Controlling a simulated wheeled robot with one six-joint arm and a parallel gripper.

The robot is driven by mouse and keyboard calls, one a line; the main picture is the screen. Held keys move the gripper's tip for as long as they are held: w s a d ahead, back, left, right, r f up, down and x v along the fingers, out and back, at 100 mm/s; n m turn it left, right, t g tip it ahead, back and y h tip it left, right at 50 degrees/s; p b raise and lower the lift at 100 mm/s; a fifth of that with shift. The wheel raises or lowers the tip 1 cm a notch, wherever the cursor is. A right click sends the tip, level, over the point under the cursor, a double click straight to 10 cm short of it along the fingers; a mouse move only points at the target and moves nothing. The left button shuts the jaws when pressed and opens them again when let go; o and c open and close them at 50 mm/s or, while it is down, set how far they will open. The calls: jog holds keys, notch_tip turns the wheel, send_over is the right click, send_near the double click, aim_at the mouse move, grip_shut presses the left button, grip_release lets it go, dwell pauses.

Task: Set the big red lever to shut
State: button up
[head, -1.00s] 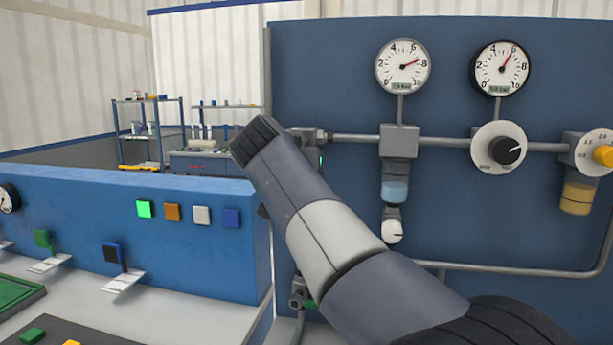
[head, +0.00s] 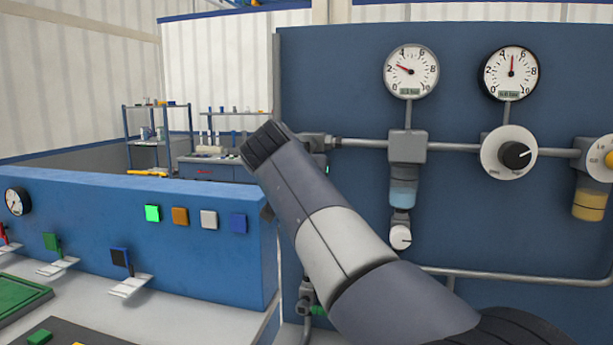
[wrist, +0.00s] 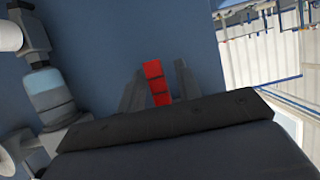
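The red lever (wrist: 157,84) shows in the wrist view between the two dark fingers of my gripper (wrist: 158,67). The fingers stand apart on either side of it, with narrow blue gaps visible, so the gripper looks open around the lever. Whether a finger touches it is not clear. The lever's pivot and its end marks are hidden. In the head view my arm covers the lever and the gripper. The left round gauge (head: 411,71) reads low, a little above 2. The right gauge (head: 511,73) points nearly straight up.
The blue panel carries a grey pipe (head: 455,146), a clear filter bowl (head: 403,193), a black knob (head: 515,156) and a yellow bowl (head: 589,205). At the left is a blue console (head: 100,210) with several buttons and small levers. Shelves stand behind it.

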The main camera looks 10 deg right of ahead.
jog(key=shift+o, duration=0.4)
jog(key=shift+r, duration=0.1)
jog(key=v, duration=1)
jog(key=shift+s, duration=0.4)
jog(key=shift+a, duration=0.15)
jog(key=x, duration=1)
jog(key=shift+w+d, duration=0.2)
jog(key=shift+w, duration=0.1)
jog(key=shift+d, duration=0.1)
